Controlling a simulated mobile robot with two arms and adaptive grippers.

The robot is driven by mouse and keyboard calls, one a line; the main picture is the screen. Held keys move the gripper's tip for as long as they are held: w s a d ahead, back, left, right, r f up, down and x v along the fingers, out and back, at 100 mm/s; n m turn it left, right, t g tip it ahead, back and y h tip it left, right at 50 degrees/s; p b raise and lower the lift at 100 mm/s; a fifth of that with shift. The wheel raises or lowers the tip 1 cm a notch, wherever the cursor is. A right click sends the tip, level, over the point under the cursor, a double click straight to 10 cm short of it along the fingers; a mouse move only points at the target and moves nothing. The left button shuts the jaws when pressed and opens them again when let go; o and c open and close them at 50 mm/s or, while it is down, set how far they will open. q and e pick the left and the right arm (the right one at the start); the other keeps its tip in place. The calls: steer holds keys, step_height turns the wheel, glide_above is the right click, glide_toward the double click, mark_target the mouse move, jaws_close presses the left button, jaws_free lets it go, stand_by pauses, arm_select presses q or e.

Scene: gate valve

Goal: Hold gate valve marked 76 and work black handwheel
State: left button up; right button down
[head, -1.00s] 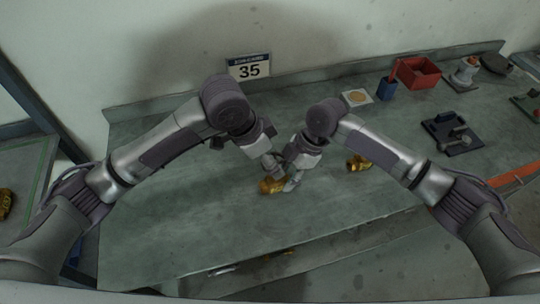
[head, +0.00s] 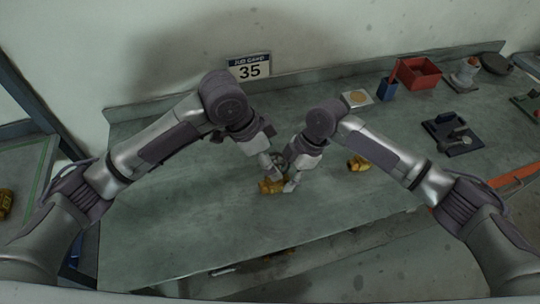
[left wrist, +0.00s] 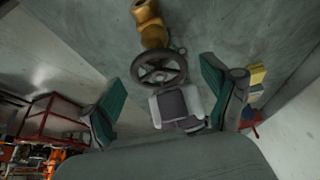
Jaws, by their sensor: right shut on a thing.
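A brass gate valve (head: 268,187) is low over the middle of the bench; no number on it is legible. In the left wrist view its brass body (left wrist: 152,28) is at the top, with the dark handwheel (left wrist: 160,66) in front. My right gripper (head: 289,181) is shut on the valve, at its right side. My left gripper (head: 270,160) is open above the valve, near the handwheel. In the left wrist view its two green-padded fingers are spread wide, with the handwheel ahead between them. Contact with the wheel is not visible.
Another brass valve (head: 358,163) lies on the bench (head: 180,225) right of my grippers. The bench's left part is clear.

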stand_by(0.3)
arm_select(q)
steer(key=v, duration=1.2)
steer(key=shift+a, duration=0.1)
arm_select(e)
steer(key=c, duration=0.6)
jaws_free()
steer(key=shift+r, duration=0.1)
